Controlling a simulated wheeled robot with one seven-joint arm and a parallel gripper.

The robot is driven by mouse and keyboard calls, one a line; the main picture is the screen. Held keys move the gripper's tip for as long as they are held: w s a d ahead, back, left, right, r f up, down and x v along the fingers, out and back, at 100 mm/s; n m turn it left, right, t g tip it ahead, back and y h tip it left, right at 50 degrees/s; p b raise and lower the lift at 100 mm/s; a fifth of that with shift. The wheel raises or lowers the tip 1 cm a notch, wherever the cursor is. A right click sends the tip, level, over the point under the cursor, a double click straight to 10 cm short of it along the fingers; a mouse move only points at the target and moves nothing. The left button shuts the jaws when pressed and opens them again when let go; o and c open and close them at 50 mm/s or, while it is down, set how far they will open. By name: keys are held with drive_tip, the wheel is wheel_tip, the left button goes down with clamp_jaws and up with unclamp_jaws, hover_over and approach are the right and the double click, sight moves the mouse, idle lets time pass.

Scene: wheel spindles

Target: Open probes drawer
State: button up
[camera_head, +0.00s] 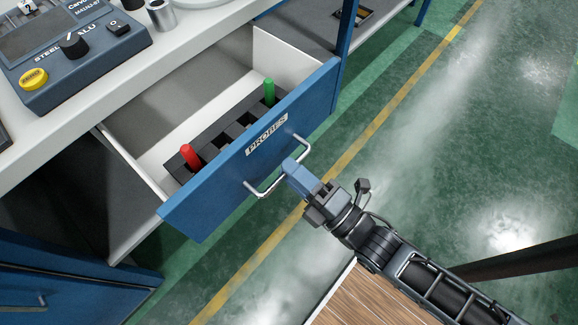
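The probes drawer (222,165) is pulled out from under the white benchtop. Its blue front carries a white PROBES label (267,134) and a metal bar handle (268,188). Inside, a dark rack holds a red probe (190,157) at its left end and a green probe (269,91) at its right end, with empty slots between. My gripper (292,172) is at the right part of the handle, its blue fingers overlapping the bar in the view. Whether the fingers are closed around the bar cannot be made out.
A dark blue control device (75,50) with a yellow button and black knobs stands on the benchtop. A metal cup (161,16) stands beside it. A blue cabinet front (70,285) is at lower left. A wooden surface (375,300) lies below my arm. Green floor is open at right.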

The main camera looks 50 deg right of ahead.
drive_tip(key=s+f, duration=0.1)
drive_tip(key=s, duration=0.5)
drive_tip(key=shift+s+b, duration=0.2)
drive_tip(key=shift+b, duration=0.15)
drive_tip(key=s+r+m+g+p, duration=0.3)
drive_tip(key=s+r+m+g, duration=0.2)
drive_tip(key=s+r+m, duration=0.6)
wheel_tip(320, 180, up, 5)
drive_tip(key=m, duration=0.7)
drive_tip(key=shift+s+a+p, duration=0.2)
drive_tip(key=shift+p, duration=0.15)
